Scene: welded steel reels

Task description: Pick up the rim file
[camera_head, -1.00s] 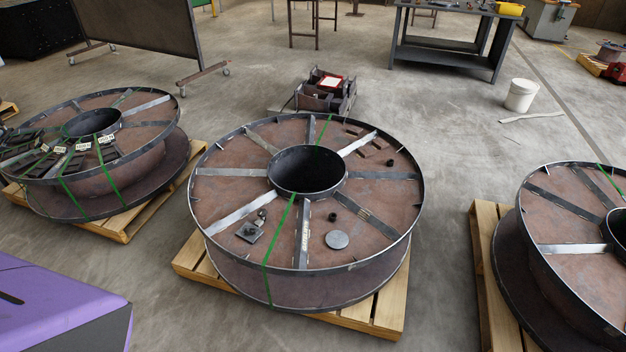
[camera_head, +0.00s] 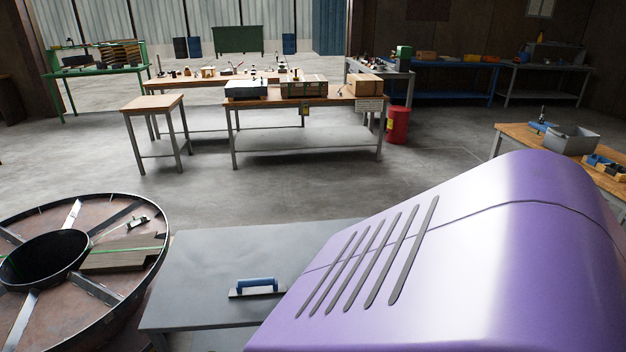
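A blue-handled tool with a flat dark base (camera_head: 257,287) lies on the grey table (camera_head: 190,262) at the lower middle. A smaller flat tool with a dark handle (camera_head: 137,222) lies on the steel reel (camera_head: 100,290) at the lower left. I cannot tell for sure which of these, if either, is the rim file. Neither of my grippers is in view. My purple casing covers the lower right and hides part of the grey table.
A dark board (camera_head: 125,254) lies on the reel beside its central hole. Behind stand a small wooden-topped table (camera_head: 153,103) and a long bench with boxes (camera_head: 300,101). A red bin (camera_head: 397,125) stands beside it. Open floor (camera_head: 290,190) lies between.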

